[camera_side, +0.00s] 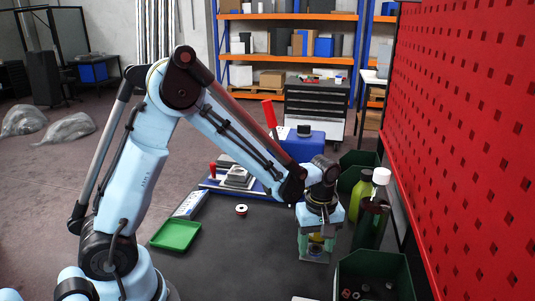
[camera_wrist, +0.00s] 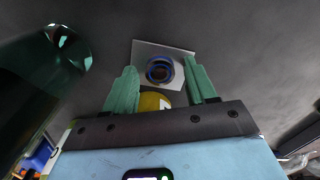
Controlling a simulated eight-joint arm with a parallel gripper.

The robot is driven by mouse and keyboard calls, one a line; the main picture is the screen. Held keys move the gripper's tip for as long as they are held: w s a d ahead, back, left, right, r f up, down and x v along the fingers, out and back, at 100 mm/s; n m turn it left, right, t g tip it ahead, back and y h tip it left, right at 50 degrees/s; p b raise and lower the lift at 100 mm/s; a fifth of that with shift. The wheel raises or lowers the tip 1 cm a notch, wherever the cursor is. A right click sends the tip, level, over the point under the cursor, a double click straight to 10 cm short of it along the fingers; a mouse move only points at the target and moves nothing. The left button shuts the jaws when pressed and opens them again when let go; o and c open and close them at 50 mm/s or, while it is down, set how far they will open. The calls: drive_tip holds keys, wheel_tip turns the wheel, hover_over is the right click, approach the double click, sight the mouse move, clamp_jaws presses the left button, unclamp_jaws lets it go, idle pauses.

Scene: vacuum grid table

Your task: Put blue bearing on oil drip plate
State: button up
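The blue bearing (camera_wrist: 160,70) shows in the wrist view as a dark-centred blue ring on a pale square plate (camera_wrist: 181,50). My gripper (camera_wrist: 164,74) points down at it. Its two green fingers are apart, one on each side of the ring, with gaps between. In the side view my gripper (camera_side: 316,244) is low over the right part of the dark table, and its fingers largely hide the bearing. A flat green tray (camera_side: 176,235) lies empty at the table's left edge. I cannot tell whether this tray or the pale plate is the oil drip plate.
A small red and white ring (camera_side: 241,209) lies mid-table. Bottles (camera_side: 372,210) stand close right of my gripper, beside a red perforated panel (camera_side: 465,120). A dark green bin (camera_side: 376,265) with small parts is at front right. A blue-based device (camera_side: 238,181) stands behind.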

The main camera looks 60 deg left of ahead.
sight(316, 248)
drive_tip(key=shift+r, duration=0.1)
wheel_tip(316, 248, up, 11)
drive_tip(key=s+a+r+m+t, duration=0.2)
drive_tip(key=s+m+t, duration=0.5)
drive_tip(key=s+m, duration=0.3)
drive_tip(key=m, duration=0.3)
drive_tip(key=shift+a, duration=0.3)
